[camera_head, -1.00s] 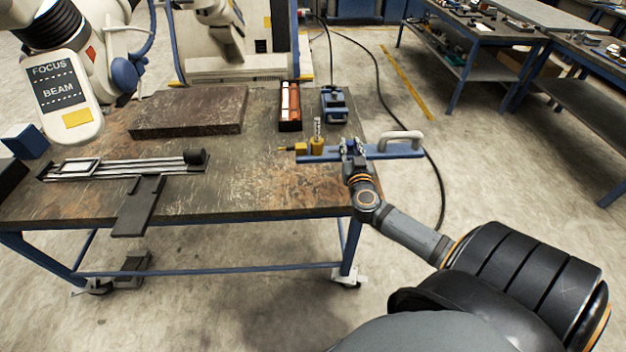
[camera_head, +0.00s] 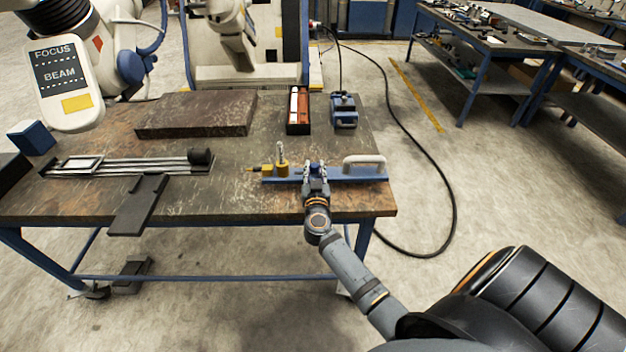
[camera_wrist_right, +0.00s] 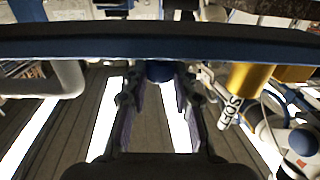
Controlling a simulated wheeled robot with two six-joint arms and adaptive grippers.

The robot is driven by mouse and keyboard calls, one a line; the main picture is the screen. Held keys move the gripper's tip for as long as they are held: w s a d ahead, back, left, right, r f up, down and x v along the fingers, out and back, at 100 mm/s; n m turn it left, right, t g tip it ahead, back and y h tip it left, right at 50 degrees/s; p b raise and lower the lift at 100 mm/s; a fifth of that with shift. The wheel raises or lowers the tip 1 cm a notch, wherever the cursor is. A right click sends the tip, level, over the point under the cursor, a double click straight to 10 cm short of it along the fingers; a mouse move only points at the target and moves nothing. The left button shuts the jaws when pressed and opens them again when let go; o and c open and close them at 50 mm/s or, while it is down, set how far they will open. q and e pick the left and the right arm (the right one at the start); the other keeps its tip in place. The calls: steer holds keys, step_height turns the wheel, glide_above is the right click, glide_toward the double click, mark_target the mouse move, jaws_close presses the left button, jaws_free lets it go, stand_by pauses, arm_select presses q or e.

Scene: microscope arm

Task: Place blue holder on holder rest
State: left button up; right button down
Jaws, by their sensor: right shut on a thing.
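The blue holder (camera_head: 345,176) is a long blue bar with a white loop handle at its right end and a yellow fitting with a small upright metal piece at its left end. My right gripper (camera_head: 315,168) is shut on the bar between these fittings. The holder appears over the table's front right part; its exact height is unclear. In the right wrist view the bar (camera_wrist_right: 160,44) crosses the top, with my gripper's fingers (camera_wrist_right: 160,92) below it. A black and silver railed fixture (camera_head: 130,165) lies at the left; I cannot tell whether it is the holder rest. My left gripper is not seen.
A brown slab (camera_head: 195,117), an open box with red and white contents (camera_head: 298,110) and a small blue device (camera_head: 344,110) stand at the table's back. A white panel marked FOCUS and BEAM (camera_head: 66,85) hangs at the left. The table (camera_head: 235,190) is clear between fixture and holder.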

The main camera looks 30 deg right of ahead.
mark_target(313, 178)
steer(key=shift+w+a+f, duration=0.1)
steer(key=shift+f, duration=0.7)
steer(key=shift+w+a+f, duration=0.1)
steer(key=shift+f, duration=0.65)
steer(key=shift+f+b, duration=0.1)
steer(key=shift+b, duration=0.2)
steer(key=c, duration=1.1)
jaws_free()
steer(key=shift+s+f, duration=0.1)
steer(key=shift+f+b, duration=0.25)
steer(key=shift+b, duration=0.2)
steer(key=shift+s+a+b, duration=0.15)
steer(key=shift+s+b, duration=0.1)
steer(key=shift+b, duration=0.05)
steer(key=p+v, duration=0.1)
steer(key=v, duration=0.9)
steer(key=shift+r, duration=0.15)
